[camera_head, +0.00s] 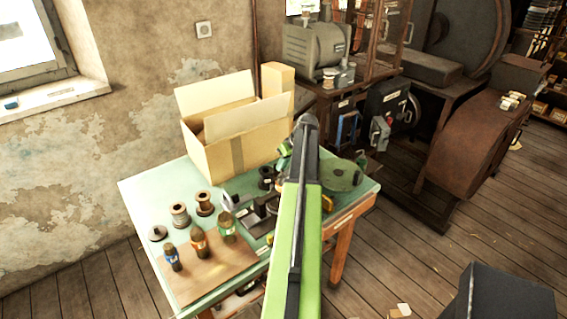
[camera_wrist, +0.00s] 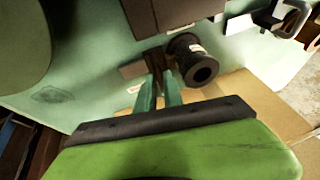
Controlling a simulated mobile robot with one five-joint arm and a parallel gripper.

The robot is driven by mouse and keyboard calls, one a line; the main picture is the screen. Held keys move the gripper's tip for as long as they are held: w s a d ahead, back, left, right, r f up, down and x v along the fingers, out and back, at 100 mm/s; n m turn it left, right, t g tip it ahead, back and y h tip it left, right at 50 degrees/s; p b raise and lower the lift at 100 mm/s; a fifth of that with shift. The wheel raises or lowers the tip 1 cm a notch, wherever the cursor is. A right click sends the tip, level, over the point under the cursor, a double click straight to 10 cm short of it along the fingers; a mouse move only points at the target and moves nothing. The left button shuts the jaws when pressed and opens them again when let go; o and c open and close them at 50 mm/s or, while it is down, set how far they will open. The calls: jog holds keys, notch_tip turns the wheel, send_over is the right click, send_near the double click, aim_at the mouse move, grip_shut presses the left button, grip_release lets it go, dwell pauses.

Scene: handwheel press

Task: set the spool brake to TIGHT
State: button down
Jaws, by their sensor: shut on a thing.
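My gripper (camera_wrist: 158,82) has its two green fingers closed on a narrow dark brown piece (camera_wrist: 155,60), which looks like the spool brake's handle. Most of that piece is hidden between the fingers, and I cannot read a TIGHT mark or the setting. A black hollow cylinder (camera_wrist: 189,60), like a spool, lies just right of the fingertips; I cannot tell whether they touch.
A rounded green machine part (camera_head: 341,175) is at the table's right end. An open cardboard box (camera_head: 212,154) stands at the back. Several spools (camera_head: 180,215) and bottles (camera_head: 198,242) stand at the left front. A grey motor (camera_head: 312,52) is on the bench behind.

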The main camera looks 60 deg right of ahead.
jog(key=shift+w+a, duration=0.15)
jog(key=shift+a, duration=0.15)
jog(key=c, duration=1.5)
grip_release()
jog(key=shift+w, duration=0.1)
jog(key=shift+d, duration=0.1)
jog(key=shift+s+r, duration=0.2)
jog(key=p+v, duration=1.5)
jog(key=v, duration=0.2)
jog(key=shift+p, duration=0.35)
